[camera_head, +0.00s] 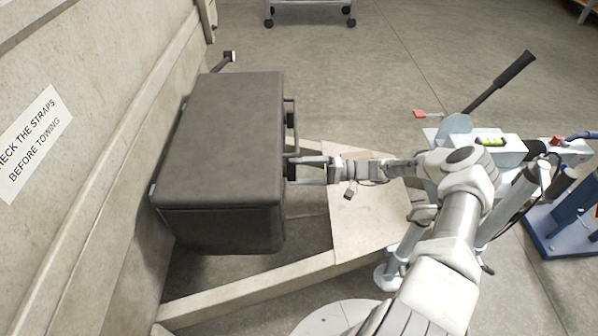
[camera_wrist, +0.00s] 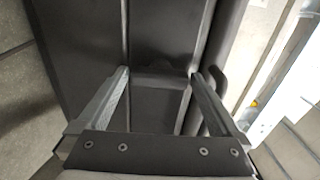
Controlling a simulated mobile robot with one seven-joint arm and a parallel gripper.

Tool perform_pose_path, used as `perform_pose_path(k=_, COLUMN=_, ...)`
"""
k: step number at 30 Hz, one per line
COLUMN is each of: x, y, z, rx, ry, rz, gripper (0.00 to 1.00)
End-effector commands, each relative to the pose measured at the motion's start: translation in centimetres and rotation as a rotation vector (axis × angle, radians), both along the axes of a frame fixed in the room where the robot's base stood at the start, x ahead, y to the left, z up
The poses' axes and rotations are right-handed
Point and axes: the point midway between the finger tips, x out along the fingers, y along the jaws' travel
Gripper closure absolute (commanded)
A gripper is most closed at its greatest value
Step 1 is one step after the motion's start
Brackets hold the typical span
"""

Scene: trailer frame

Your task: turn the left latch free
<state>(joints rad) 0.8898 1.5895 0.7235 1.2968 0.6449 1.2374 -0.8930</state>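A dark grey box (camera_head: 225,140) with a lid sits on the trailer frame, against the pale wall. A dark bar handle (camera_head: 290,128) stands out from its right-hand face. My gripper (camera_head: 296,169) is at that face, just below the handle in the head view. In the wrist view my gripper (camera_wrist: 160,75) has its fingers spread, with a dark surface of the box (camera_wrist: 85,50) filling the space ahead. A curved dark bar end (camera_wrist: 218,80) is beside the right finger. I cannot make out the left latch clearly; my gripper covers that part of the face.
The pale trailer frame (camera_head: 250,292) runs below and right of the box. A coupling with a black lever (camera_head: 500,83) and a blue stand (camera_head: 560,232) are at the right. A wheeled cart (camera_head: 310,5) stands far back. The floor behind the coupling is clear.

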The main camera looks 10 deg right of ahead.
Motion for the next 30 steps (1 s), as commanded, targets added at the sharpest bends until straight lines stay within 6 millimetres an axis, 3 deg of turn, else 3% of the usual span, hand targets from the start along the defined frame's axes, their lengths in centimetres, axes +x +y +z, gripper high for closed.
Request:
perform_pose_path(k=8, x=-0.3, y=-1.7, z=0.1, rx=0.000, ry=0.001, rz=-0.002, gripper=0.00)
perform_pose_path(k=21, x=-2.4, y=-12.0, z=0.0, rx=-0.002, ry=0.000, rz=-0.004, gripper=0.00)
perform_pose_path(k=30, x=-3.3, y=-16.3, z=0.0, rx=0.000, ry=-0.001, rz=-0.001, gripper=0.00)
